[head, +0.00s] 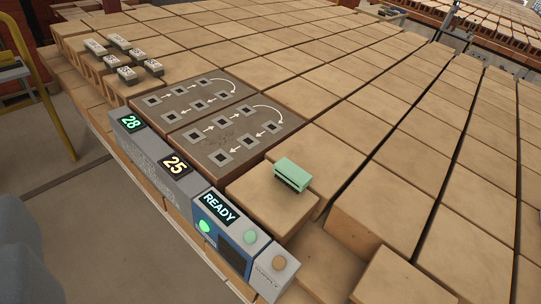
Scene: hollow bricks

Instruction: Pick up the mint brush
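The mint brush (292,174) is a small mint-green block with a dark underside. It lies on top of a tan brick (262,203) near the middle of the head view, just behind the console. Nothing touches it from above. My gripper does not show in this view.
A grey and blue console (222,228) with displays "28", "25" and "READY" runs along the front edge. Behind it are dark panels (236,135) with square markers and arrows. Several small white-topped blocks (120,41) stand at upper left. A recessed brick (318,258) and dark gaps lie right.

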